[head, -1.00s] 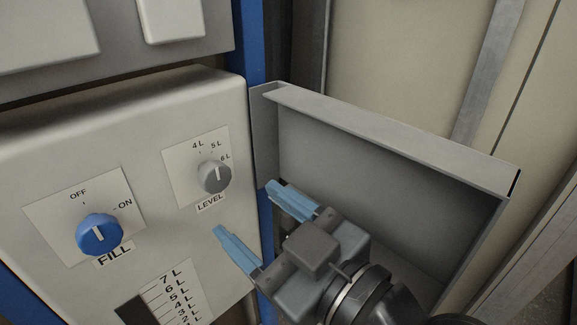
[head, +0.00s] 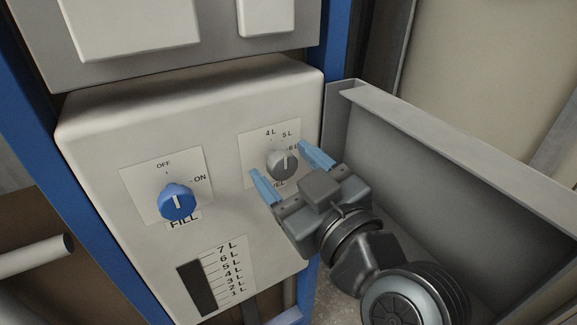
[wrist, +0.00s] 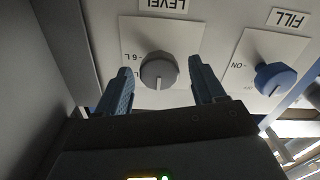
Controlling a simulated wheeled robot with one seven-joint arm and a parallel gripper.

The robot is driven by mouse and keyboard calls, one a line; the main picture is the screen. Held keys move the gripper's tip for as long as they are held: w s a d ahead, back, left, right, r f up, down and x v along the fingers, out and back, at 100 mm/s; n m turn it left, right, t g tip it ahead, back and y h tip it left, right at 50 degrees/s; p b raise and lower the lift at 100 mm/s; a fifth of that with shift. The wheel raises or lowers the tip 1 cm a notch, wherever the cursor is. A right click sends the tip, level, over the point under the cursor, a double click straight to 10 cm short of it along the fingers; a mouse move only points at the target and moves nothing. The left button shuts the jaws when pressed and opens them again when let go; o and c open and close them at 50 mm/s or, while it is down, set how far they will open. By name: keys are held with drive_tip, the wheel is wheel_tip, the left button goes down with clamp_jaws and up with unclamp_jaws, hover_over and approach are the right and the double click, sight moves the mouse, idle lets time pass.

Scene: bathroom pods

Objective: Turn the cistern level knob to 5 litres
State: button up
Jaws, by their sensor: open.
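The grey level knob (head: 281,167) sits on a white label plate on the front of the cistern panel, with 4 L, 5 L and 6 L marks around its top and right. Its white pointer line points roughly upward in the head view, near the 5 L side; its exact setting is hard to tell. My gripper (head: 278,158) is open, with one blue finger on each side of the knob. In the wrist view the knob (wrist: 158,70) lies between and beyond the fingertips, and no contact shows. A finger partly covers the LEVEL label and 6 L mark in the head view.
A blue fill knob (head: 178,203) with OFF and ON marks is to the left. A litre gauge (head: 217,278) is below it. A grey open box-like bracket (head: 430,165) stands close to the right of my gripper. Blue posts (head: 345,45) flank the panel.

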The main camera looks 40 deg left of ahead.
drive_tip(key=shift+c, duration=0.4)
drive_tip(key=c, duration=1)
drive_tip(key=m+p, duration=0.1)
drive_tip(key=m, duration=0.3)
drive_tip(key=shift+r+m, duration=0.1)
drive_tip(key=shift+m, duration=0.2)
drive_tip(key=m+p, duration=0.2)
drive_tip(key=m, duration=0.2)
drive_tip(key=shift+w, duration=0.1)
drive_tip(key=shift+m, duration=0.3)
drive_tip(key=o, duration=1.1)
